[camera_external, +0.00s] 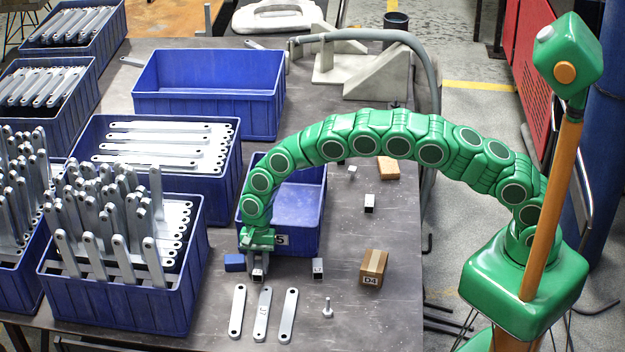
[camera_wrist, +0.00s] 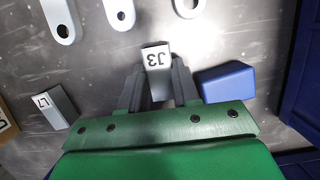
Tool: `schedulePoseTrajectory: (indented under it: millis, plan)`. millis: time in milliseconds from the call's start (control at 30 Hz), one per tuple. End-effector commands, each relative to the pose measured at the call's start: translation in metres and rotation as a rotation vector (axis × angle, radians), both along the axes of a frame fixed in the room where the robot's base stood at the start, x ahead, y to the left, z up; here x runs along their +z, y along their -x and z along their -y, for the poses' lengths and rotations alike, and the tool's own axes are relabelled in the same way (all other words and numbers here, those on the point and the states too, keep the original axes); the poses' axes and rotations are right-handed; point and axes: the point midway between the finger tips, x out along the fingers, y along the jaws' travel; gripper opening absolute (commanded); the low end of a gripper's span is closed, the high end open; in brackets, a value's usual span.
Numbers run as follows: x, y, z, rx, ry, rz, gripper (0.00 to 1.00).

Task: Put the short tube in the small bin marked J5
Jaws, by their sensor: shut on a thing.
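My gripper (camera_external: 257,262) is low over the table, just in front of the small blue bin (camera_external: 308,238). A label ending in "5" shows on the bin's front; my gripper hides the rest. In the wrist view my gripper (camera_wrist: 157,88) is shut on a short square metal tube (camera_wrist: 156,62) marked J3. The tube's end shows below the fingers in the external view (camera_external: 258,274). Whether it touches the table I cannot tell. Another short tube (camera_external: 318,268), marked L7 in the wrist view (camera_wrist: 57,105), stands to the right.
A blue block (camera_external: 235,262) lies just left of my gripper. Flat brackets (camera_external: 263,315) and a bolt (camera_external: 327,308) lie in front. A D4 carton (camera_external: 373,267) and another short tube (camera_external: 370,203) are to the right. A bracket-filled bin (camera_external: 120,305) stands left.

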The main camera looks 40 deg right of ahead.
Motion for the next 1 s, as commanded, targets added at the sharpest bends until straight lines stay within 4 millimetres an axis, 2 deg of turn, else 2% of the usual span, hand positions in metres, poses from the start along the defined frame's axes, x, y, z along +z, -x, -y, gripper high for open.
schedulePoseTrajectory:
  millis: [200, 367, 800, 1000]
  plan:
    - [0.030, -0.001, -0.001, 0.000, -0.003, 0.006, 0.00]
    - [0.040, 0.010, 0.009, -0.001, 0.001, -0.001, 0.00]
    - [0.087, 0.038, 0.033, -0.001, -0.001, 0.003, 0.00]
    - [0.098, 0.057, 0.050, -0.001, -0.002, 0.002, 0.00]
